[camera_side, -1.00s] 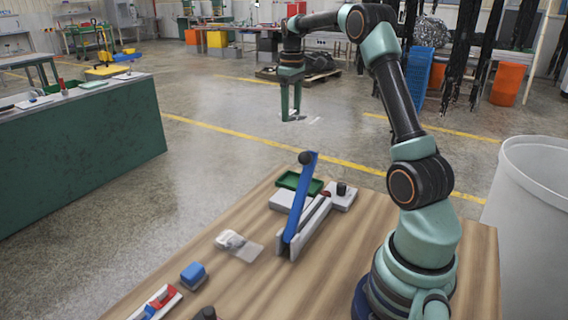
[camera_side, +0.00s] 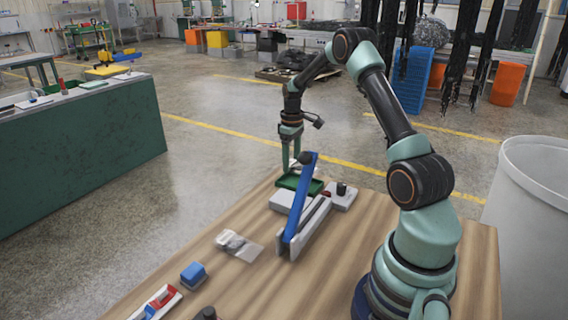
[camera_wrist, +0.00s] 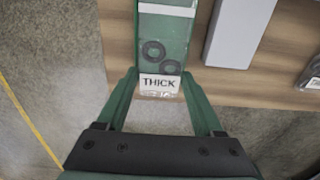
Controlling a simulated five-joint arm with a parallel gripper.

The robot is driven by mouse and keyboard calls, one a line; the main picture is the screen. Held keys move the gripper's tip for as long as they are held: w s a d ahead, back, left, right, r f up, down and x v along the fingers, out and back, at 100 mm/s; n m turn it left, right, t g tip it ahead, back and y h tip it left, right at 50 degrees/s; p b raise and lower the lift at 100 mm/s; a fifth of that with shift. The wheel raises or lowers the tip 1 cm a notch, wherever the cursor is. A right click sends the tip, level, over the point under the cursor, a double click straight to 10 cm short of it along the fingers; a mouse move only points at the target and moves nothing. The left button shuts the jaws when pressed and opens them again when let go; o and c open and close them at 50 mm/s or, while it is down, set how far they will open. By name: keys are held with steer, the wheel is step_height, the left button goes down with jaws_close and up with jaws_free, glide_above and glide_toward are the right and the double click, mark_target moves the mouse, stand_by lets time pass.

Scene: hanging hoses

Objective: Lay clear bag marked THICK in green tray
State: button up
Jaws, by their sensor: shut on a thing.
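A clear bag marked THICK (camera_wrist: 160,83) with dark rings inside is held between the fingers of my gripper (camera_side: 291,166). In the wrist view the bag stretches away from the fingertips, with the label near them. The green tray (camera_side: 316,188) is at the far end of the wooden table, and my gripper is low, just above or at its back side. The tray also shows behind the bag in the wrist view (camera_wrist: 183,32). I cannot tell whether the bag touches the tray. The blue lever hides part of the gripper and tray area.
Another clear bag (camera_side: 238,244) lies on the table to the left. A blue block (camera_side: 194,273) is nearer the front. A white bin (camera_side: 530,200) stands at the right.

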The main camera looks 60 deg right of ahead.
mark_target(292, 163)
steer(key=shift+f, duration=1.8)
steer(key=shift+f, duration=0.4)
steer(key=shift+f, duration=0.25)
steer(key=o, duration=1.5)
step_height(292, 163, up, 13)
steer(key=shift+r, duration=0.2)
steer(key=s+a+r+t, duration=0.1)
steer(key=a+r, duration=0.4)
steer(key=a, duration=0.2)
steer(key=a+r+t, duration=0.1)
steer(key=a+r, duration=0.4)
steer(key=a, duration=0.3)
steer(key=s+a+t, duration=0.1)
steer(key=s+a, duration=0.2)
steer(key=a, duration=0.2)
steer(key=s+a+t, duration=0.1)
steer(key=s+a, duration=0.3)
steer(key=a, duration=0.1)
steer(key=s+a+t, duration=0.1)
steer(key=s+a, duration=0.3)
steer(key=a, duration=0.1)
steer(key=shift+r+t, duration=0.2)
steer(key=shift+t, duration=0.1)
